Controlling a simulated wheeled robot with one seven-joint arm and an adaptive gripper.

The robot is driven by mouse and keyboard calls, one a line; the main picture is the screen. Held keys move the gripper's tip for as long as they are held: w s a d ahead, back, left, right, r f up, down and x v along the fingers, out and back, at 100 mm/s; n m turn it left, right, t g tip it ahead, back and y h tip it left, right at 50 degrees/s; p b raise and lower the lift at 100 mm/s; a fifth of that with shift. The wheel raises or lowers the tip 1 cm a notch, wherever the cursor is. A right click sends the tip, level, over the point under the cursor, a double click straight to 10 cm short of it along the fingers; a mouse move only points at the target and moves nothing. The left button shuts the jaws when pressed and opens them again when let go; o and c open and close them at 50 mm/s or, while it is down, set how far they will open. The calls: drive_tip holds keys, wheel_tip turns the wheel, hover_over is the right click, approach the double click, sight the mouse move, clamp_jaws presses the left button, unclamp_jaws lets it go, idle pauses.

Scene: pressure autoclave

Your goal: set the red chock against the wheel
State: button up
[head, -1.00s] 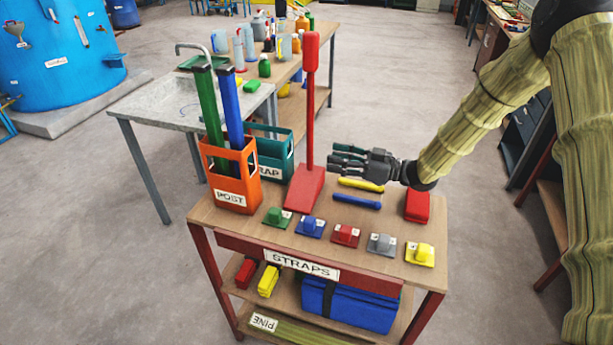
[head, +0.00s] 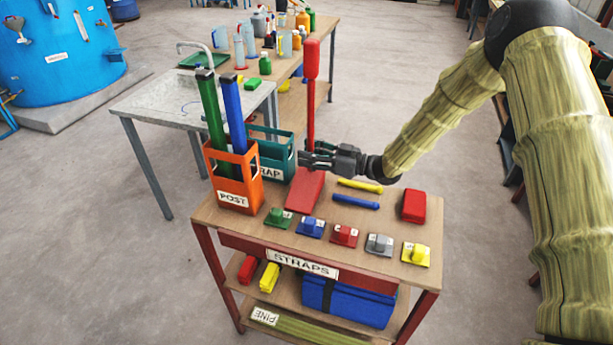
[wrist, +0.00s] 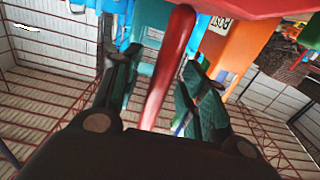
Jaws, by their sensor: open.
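The red chock (head: 305,192) is a wedge with a tall red handle that ends in a thick grip (head: 312,58). It stands upright on the top of the wooden cart (head: 265,222). My gripper (head: 310,155) is open at the lower handle, above the wedge, reaching in from the right. In the wrist view the red handle (wrist: 168,70) runs between the two open fingers. Whether a finger touches it I cannot tell. A red surface, likely the wedge, fills the upper edge of the wrist view (wrist: 230,7). I cannot make out a wheel.
An orange POST holder (head: 234,197) with green and blue posts and a teal holder (head: 275,160) stand left of the chock. Yellow and blue bars, a red block (head: 414,206) and several coloured pieces lie around it. A metal table (head: 195,106) stands behind.

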clamp_jaws()
drive_tip(key=shift+r, duration=0.1)
idle(0.4)
